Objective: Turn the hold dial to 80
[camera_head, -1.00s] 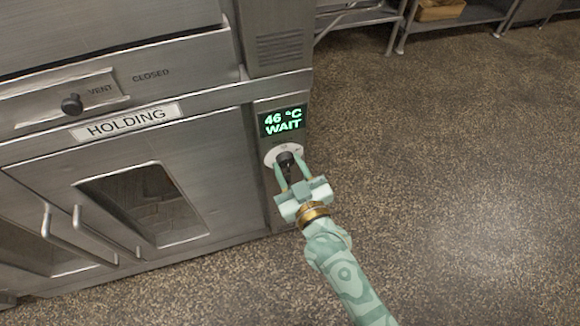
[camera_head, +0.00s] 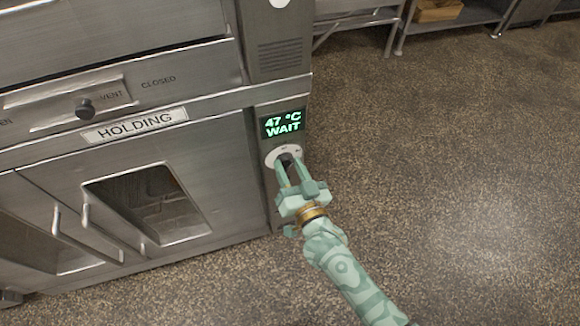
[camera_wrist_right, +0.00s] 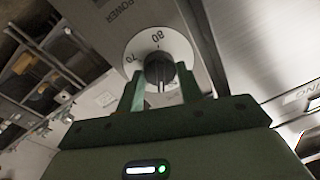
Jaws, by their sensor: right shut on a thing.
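The hold dial is a dark knob (camera_head: 287,158) on a round white plate (camera_head: 271,157), below a green display (camera_head: 283,123) reading 47 °C WAIT on the holding cabinet. In the right wrist view the knob (camera_wrist_right: 160,70) sits in front of the plate (camera_wrist_right: 140,45), with 80 at the top and 70 at the left. The knob's upper end points roughly toward 80; its exact setting is hard to read. My right gripper (camera_head: 292,167) is shut on the knob, one finger on each side, also in the wrist view (camera_wrist_right: 160,88). My left gripper is out of view.
The cabinet has a HOLDING label (camera_head: 135,124), glass doors with handles (camera_head: 88,232) and a vent slider knob (camera_head: 85,108) to the left of the dial. A metal shelf (camera_head: 360,20) stands at the back. The floor on the right is clear.

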